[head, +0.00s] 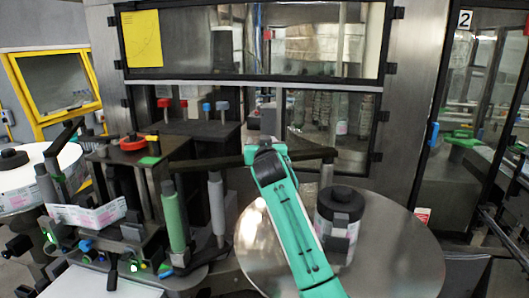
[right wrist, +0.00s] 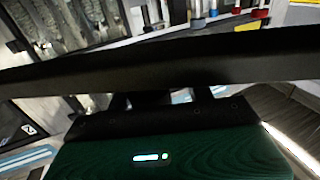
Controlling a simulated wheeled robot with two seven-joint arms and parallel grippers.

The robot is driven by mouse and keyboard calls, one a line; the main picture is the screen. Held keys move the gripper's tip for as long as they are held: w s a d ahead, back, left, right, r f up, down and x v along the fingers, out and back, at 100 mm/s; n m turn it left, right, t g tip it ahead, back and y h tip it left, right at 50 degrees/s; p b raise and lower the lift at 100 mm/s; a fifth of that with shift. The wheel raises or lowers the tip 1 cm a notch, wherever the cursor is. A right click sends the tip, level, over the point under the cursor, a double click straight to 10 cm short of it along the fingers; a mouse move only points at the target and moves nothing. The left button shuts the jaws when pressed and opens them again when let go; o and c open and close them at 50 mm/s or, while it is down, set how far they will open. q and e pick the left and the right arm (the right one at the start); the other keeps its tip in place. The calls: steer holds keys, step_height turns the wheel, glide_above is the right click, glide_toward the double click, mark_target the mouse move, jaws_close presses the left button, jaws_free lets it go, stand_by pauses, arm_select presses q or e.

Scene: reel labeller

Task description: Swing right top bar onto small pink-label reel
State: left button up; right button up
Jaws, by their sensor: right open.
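The right top bar (head: 215,161) is a long dark arm that runs across the middle of the head view, its right end above the small reel. In the right wrist view the dark bar (right wrist: 160,65) crosses the whole picture close in front of the gripper. My right gripper (head: 264,148) is at the middle of the bar and is open; its fingertips are mostly hidden. The small reel (head: 347,206) has a black core and a pink label, and stands on the round metal plate (head: 390,240). My left gripper is not in view.
A grey roller (head: 216,205) and a green roller (head: 174,222) stand left of the plate. A large white reel (head: 22,190) lies at far left. A glass-fronted steel cabinet (head: 405,120) stands behind. The plate's right side is clear.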

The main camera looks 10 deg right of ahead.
steer(key=s+b, duration=0.4)
steer(key=s, duration=0.9)
steer(key=shift+s+b, duration=0.15)
steer(key=shift+b, duration=0.2)
